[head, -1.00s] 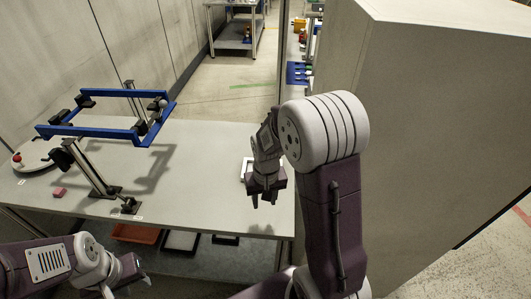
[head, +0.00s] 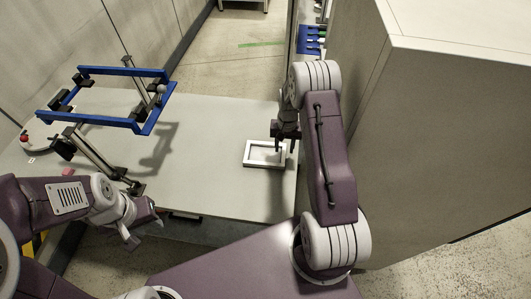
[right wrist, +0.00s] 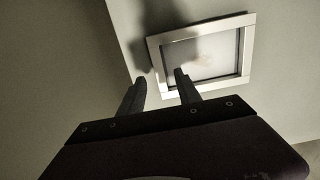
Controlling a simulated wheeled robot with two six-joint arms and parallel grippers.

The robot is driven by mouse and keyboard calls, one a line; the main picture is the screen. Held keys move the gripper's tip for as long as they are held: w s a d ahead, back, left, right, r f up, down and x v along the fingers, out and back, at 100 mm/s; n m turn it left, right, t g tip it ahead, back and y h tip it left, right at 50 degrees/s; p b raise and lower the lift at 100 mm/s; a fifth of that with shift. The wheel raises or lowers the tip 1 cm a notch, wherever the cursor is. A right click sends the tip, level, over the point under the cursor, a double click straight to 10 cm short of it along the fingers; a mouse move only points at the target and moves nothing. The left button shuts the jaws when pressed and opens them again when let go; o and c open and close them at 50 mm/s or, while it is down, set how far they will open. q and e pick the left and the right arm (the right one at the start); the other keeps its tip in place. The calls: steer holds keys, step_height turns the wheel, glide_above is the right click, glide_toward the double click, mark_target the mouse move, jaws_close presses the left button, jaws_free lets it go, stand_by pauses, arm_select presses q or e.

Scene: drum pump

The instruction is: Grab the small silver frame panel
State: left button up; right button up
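The small silver frame panel (head: 247,153) is a rectangular frame with a pale rim, lying flat near the right end of the grey table. It also shows in the right wrist view (right wrist: 200,30), beyond the fingers. My right gripper (head: 284,147) is over its right side in the head view. In the right wrist view my right gripper (right wrist: 160,84) is open with nothing between its fingers; one fingertip overlaps the near rim in the picture, and I cannot tell whether it touches. My left gripper (head: 143,226) looks open and empty, in front of the table.
A blue frame (head: 110,122) on a black and silver stand occupies the table's left part. The table's (head: 205,165) middle is clear. A large grey cabinet wall (head: 430,140) rises close to my right arm.

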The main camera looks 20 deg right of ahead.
mark_target(284, 154)
steer(key=shift+s+a+f, duration=0.1)
steer(key=shift+s+f, duration=0.05)
steer(key=shift+f, duration=0.5)
steer(key=shift+s+a+f, duration=0.1)
steer(key=shift+s+f, duration=0.05)
steer(key=shift+f, duration=0.45)
steer(key=shift+w+d+f, duration=0.15)
steer(key=shift+d+f, duration=0.05)
steer(key=shift+f, duration=0.25)
steer(key=shift+a, duration=0.1)
jaws_close()
steer(key=shift+r, duration=0.1)
